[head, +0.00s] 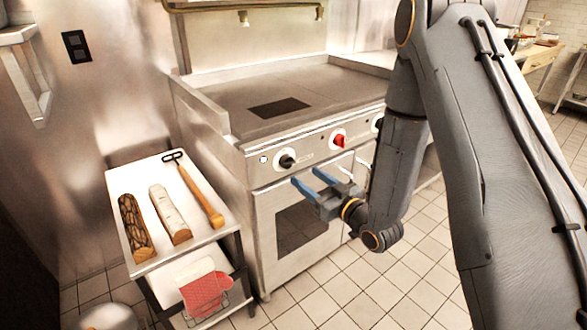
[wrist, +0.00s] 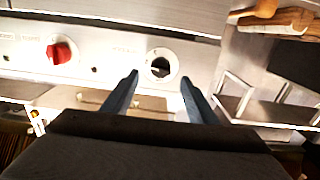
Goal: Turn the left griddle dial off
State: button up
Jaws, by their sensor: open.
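The griddle (head: 330,88) has a steel front panel with a row of dials. The left dial (head: 287,160) is black on a white round plate; it also shows in the wrist view (wrist: 161,67), dark and just beyond the gap between my fingertips. Its pointer direction is hard to tell. A red dial (head: 338,140) is in the middle, also in the wrist view (wrist: 62,53) at the left. A black right dial (head: 378,124) is partly hidden by my arm. My gripper (head: 312,179) is open and empty, in front of and slightly below the left dial, not visibly touching it.
A side cart (head: 189,247) left of the griddle holds logs and a wooden-handled tool (head: 200,195). A red cloth (head: 206,292) lies on its lower shelf. Oven doors with a handle are below the panel. The tiled floor in front is clear.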

aim_at(291, 165)
jog(key=p+x, duration=0.1)
jog(key=x, duration=0.6)
jog(key=shift+w+a+r, duration=0.15)
jog(key=shift+w+a, duration=0.1)
jog(key=shift+c, duration=0.4)
jog(key=c, duration=0.9)
jog(key=shift+c, duration=0.2)
